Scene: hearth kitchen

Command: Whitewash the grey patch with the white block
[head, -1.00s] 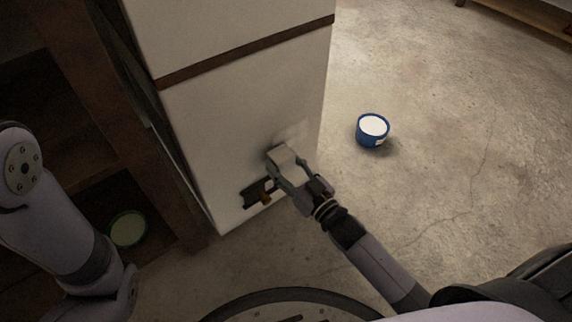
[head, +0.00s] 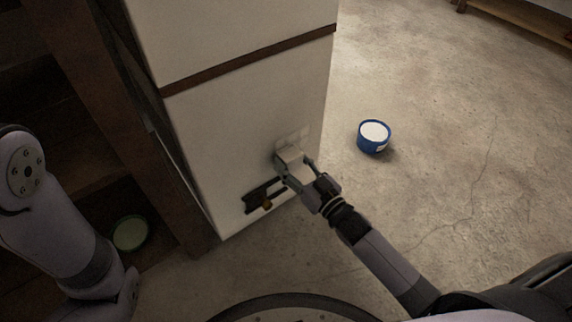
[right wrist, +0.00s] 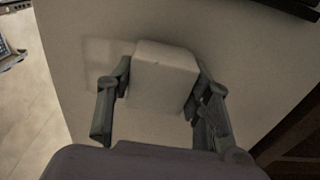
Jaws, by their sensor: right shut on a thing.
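The white block (right wrist: 163,75) is between the fingers of my right gripper (head: 296,172), which is shut on it. In the right wrist view the right gripper (right wrist: 158,105) grips it from both sides, with its far face at or close to the white wall face (head: 240,115). A paler smear (head: 300,136) shows on the wall just above the block. It also shows in the right wrist view (right wrist: 104,55), left of the block. I cannot make out a clear grey patch; the block and gripper hide part of the wall. My left gripper is out of view; only my left arm shows.
A dark bracket (head: 262,196) with a brown knob is on the wall's lower part, close to my right gripper. A blue tub of white stuff (head: 374,136) stands on the floor to the right. A green-rimmed bowl (head: 130,233) sits on the left. Floor at right is mostly clear.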

